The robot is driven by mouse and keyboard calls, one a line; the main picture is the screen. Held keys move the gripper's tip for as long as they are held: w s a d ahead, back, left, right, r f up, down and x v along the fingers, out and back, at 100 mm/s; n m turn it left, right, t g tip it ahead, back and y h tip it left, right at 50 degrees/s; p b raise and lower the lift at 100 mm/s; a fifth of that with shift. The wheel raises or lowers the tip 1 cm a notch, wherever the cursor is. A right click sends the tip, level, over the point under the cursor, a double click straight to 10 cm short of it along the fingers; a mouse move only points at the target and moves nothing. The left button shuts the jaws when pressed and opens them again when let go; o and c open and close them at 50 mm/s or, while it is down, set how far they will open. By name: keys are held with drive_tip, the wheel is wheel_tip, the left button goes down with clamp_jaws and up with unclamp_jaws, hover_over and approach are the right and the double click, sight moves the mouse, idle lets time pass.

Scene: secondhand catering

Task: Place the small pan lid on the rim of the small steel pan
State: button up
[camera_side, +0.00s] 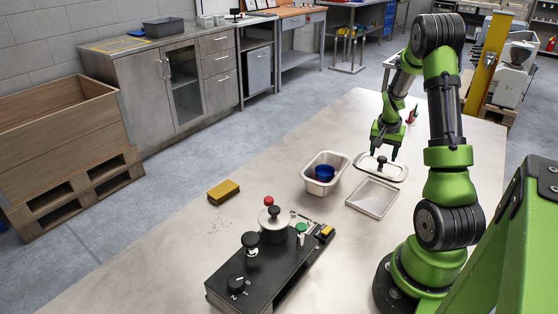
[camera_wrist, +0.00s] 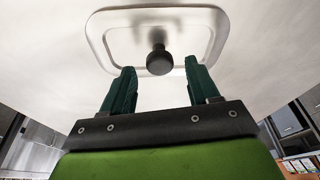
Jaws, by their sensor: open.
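The small pan lid (camera_side: 388,173) is a flat, rounded rectangular steel lid with a black knob (camera_side: 381,160), lying on the steel table. In the wrist view the lid (camera_wrist: 205,42) fills the top, with its knob (camera_wrist: 159,60) standing between the fingertips. My gripper (camera_side: 383,154) is open above the lid, its fingers pointing down around the knob's position; contact cannot be told. The small steel pan (camera_side: 312,182) stands open just left of the lid in the side view. A blue cup-like object (camera_side: 324,173) sits inside it.
A shallow rectangular steel tray (camera_side: 372,198) lies in front of the lid. A yellow sponge (camera_side: 223,191) lies left. The table's left part is mostly clear.

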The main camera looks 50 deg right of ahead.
sight(378, 171)
drive_tip(key=w+v, duration=0.1)
drive_tip(key=v, duration=0.9)
drive_tip(key=w+a+r+n+t, duration=0.2)
drive_tip(key=w+a+r, duration=0.3)
drive_tip(key=a, duration=0.4)
drive_tip(key=a+r+n+t+y, duration=0.1)
drive_tip(key=a+r+n+t, duration=0.1)
drive_tip(key=a, duration=1)
drive_tip(key=a+r+n+t+y, duration=0.1)
drive_tip(key=a+r+n, duration=0.3)
drive_tip(key=a, duration=0.8)
drive_tip(key=shift+s+n+t+y, duration=0.25)
drive_tip(key=shift+n+t+y, duration=0.15)
drive_tip(key=shift+n+y, duration=0.3)
drive_tip(key=shift+o, duration=0.4)
drive_tip(key=s+a+n+y, duration=0.1)
drive_tip(key=s+a+n, duration=0.1)
drive_tip(key=s+a, duration=0.2)
drive_tip(key=a, duration=0.2)
drive_tip(key=shift+a+n+t+y, duration=0.3)
drive_tip(key=shift+a+t+y, duration=0.1)
drive_tip(key=shift+w+d, duration=0.1)
drive_tip(key=shift+d, duration=0.05)
